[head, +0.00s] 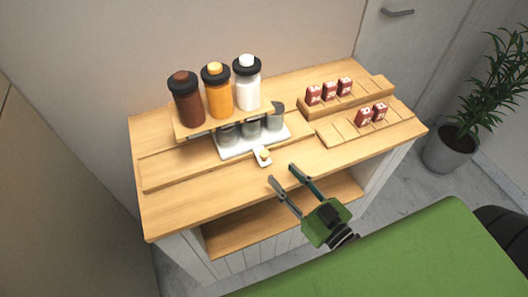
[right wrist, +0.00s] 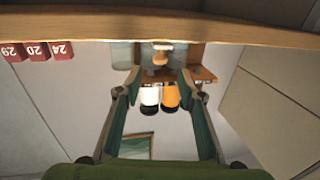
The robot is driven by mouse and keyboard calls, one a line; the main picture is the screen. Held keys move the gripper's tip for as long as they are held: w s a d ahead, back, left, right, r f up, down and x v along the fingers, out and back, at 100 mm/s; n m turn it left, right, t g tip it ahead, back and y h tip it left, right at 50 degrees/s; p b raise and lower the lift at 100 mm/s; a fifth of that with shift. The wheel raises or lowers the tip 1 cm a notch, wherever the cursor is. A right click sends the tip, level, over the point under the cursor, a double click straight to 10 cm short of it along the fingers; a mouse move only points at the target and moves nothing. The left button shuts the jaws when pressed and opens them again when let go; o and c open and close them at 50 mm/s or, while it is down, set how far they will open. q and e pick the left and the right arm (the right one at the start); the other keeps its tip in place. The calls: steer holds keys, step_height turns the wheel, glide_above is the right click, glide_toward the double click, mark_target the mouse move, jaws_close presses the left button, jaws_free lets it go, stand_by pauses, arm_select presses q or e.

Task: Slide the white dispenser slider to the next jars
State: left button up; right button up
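The white dispenser slider (head: 236,153) lies in a groove on the cart top, under the dispenser shelf (head: 192,132). Several grey jars (head: 251,129) stand on it. Its short handle (head: 262,161) with a yellowish knob sticks out toward the front; the knob also shows in the right wrist view (right wrist: 160,58). My right gripper (head: 282,174) is open and empty, in front of the handle and slightly right of it, apart from it. In the right wrist view, the knob appears between the fingertips (right wrist: 160,77), farther away. My left gripper is not in view.
Brown (head: 187,102), orange (head: 218,92) and white (head: 248,85) dispensers stand on the shelf above the slider. Red numbered boxes (head: 330,92) sit on stepped wooden racks (head: 340,133) at the right. The cart top's front left is clear. A potted plant (head: 452,148) stands right of the cart.

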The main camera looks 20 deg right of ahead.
mark_target(267, 158)
steer(key=p+x, duration=0.1)
steer(key=x, duration=0.8)
steer(key=shift+w+a, duration=0.1)
steer(key=shift+w, duration=0.25)
jaws_close()
steer(key=shift+a+p, duration=0.1)
steer(key=shift+p, duration=0.2)
